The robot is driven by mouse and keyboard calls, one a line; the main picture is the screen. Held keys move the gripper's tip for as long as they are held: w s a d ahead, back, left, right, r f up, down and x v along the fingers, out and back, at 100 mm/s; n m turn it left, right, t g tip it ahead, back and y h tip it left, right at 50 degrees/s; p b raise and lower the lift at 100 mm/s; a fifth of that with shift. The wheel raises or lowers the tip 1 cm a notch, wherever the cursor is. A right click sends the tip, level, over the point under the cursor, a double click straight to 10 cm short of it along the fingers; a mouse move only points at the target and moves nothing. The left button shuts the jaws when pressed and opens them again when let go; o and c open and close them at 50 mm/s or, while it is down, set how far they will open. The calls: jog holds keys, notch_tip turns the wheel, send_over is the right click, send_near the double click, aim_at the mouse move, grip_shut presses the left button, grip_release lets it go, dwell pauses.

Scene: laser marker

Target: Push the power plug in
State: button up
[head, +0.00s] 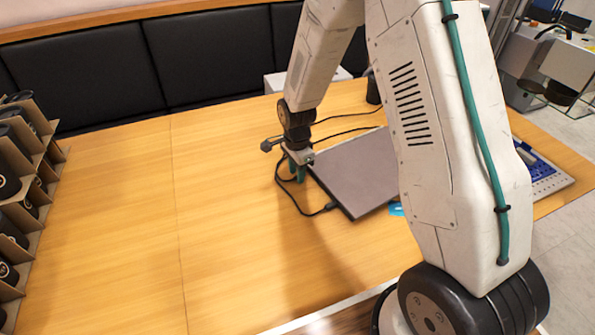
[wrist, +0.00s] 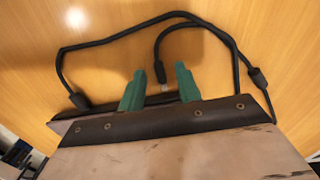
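My gripper (wrist: 160,75) has two green fingers that stand apart, with a visible gap and nothing clearly clamped between them. A black cable end with a small pale tip, seemingly the power plug (wrist: 164,84), shows in that gap in the wrist view. I cannot tell whether it lies between the fingers or beyond them. In the head view my gripper (head: 296,168) points down at the left corner of a flat grey laptop-like device (head: 358,172). The socket is not visible.
The black cable loops over the table. One thick black connector (head: 329,207) lies by the device's left edge; another (wrist: 258,77) is at right in the wrist view. The wooden table (head: 120,210) is clear at left. A cardboard rack (head: 30,150) stands far left.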

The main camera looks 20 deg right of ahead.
jog(key=shift+f, duration=0.25)
grip_shut()
jog(key=shift+w+d, duration=0.2)
jog(key=shift+d, duration=1.1)
grip_release()
